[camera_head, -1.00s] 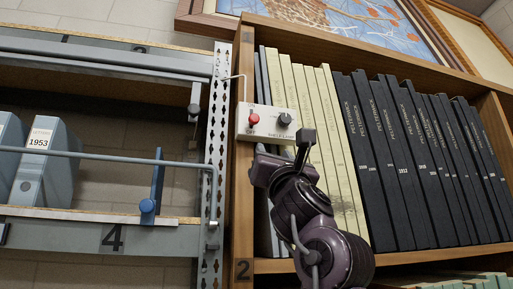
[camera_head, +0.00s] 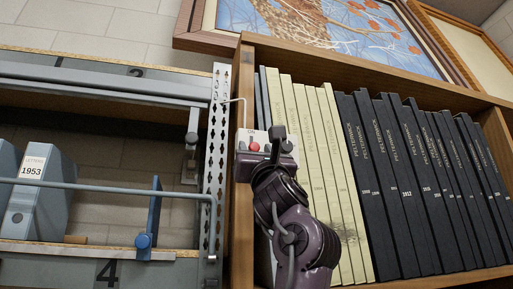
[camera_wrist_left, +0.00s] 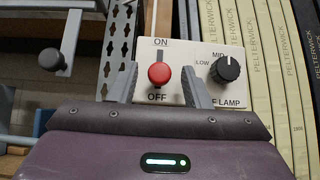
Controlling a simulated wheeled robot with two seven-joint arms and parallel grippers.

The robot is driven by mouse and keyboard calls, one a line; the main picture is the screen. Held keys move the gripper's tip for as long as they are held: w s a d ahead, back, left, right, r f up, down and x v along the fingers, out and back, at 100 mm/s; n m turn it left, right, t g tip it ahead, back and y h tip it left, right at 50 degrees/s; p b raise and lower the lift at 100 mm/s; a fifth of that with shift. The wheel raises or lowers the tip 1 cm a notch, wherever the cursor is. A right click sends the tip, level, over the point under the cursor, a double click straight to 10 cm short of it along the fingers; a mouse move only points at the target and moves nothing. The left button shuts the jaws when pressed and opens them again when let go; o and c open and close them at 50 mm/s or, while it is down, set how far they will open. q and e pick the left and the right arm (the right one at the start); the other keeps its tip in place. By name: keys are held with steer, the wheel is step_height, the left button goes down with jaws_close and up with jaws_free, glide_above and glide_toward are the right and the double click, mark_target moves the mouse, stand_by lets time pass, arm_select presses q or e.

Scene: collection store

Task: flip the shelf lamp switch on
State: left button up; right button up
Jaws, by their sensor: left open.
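The shelf lamp switch plate (camera_head: 258,134) is a white panel on the front of the wooden bookcase. In the left wrist view the plate (camera_wrist_left: 178,55) carries a red switch knob (camera_wrist_left: 159,73), low on its dark slot near OFF, with ON above. A black dial (camera_wrist_left: 225,69) marked LOW and MID sits to its right. The red knob also shows in the head view (camera_head: 254,147). My left gripper (camera_wrist_left: 161,84) is open, with one grey finger on each side of the red knob. It hides the lower plate in the head view. Contact cannot be told.
Cream and black book spines (camera_head: 400,180) fill the bookcase shelf to the right. A perforated metal upright (camera_head: 217,150) and a grey rack with a blue file box (camera_head: 35,195) stand to the left. A framed picture (camera_head: 320,35) is above.

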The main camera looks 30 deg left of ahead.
arm_select(q)
steer(key=shift+w, duration=0.1)
jaws_close()
steer(key=shift+r, duration=1.5)
steer(key=shift+s+r, duration=0.2)
steer(key=shift+s, duration=0.05)
steer(key=shift+c, duration=1.9)
jaws_free()
steer(key=o, duration=0.4)
steer(key=shift+w+f, duration=0.1)
steer(key=shift+w, duration=0.05)
